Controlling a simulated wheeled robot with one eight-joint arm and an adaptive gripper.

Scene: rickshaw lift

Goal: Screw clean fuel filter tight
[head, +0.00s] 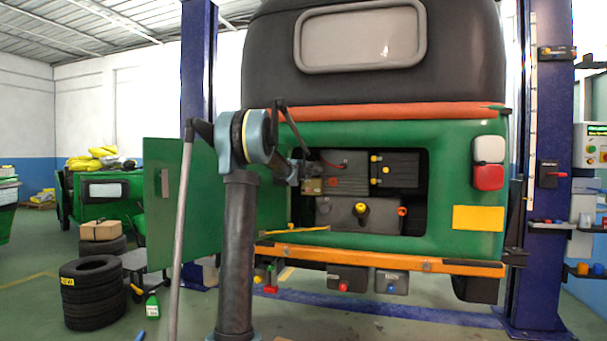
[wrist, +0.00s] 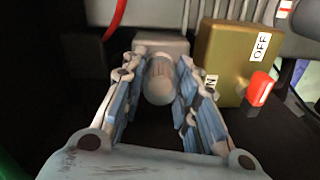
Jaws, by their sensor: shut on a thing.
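The fuel filter (wrist: 160,84) is a pale, greyish, translucent-looking cylinder below a grey block (wrist: 163,46) in the wrist view. Its upper end meets or sits close to that block; I cannot see a thread or any gap. My gripper (wrist: 160,72) has its two blue-padded fingers on either side of the filter and is shut on it. In the head view my gripper (head: 298,176) reaches into the left part of the rickshaw's open rear engine bay (head: 414,218). The filter is hidden there.
A brass-coloured box (wrist: 228,62) with ON/OFF labels and a red switch (wrist: 260,88) stands close to the right finger. A red hose (wrist: 116,22) hangs at upper left. The open green door (head: 165,215) is left of the bay, and an orange bumper (head: 385,260) runs below.

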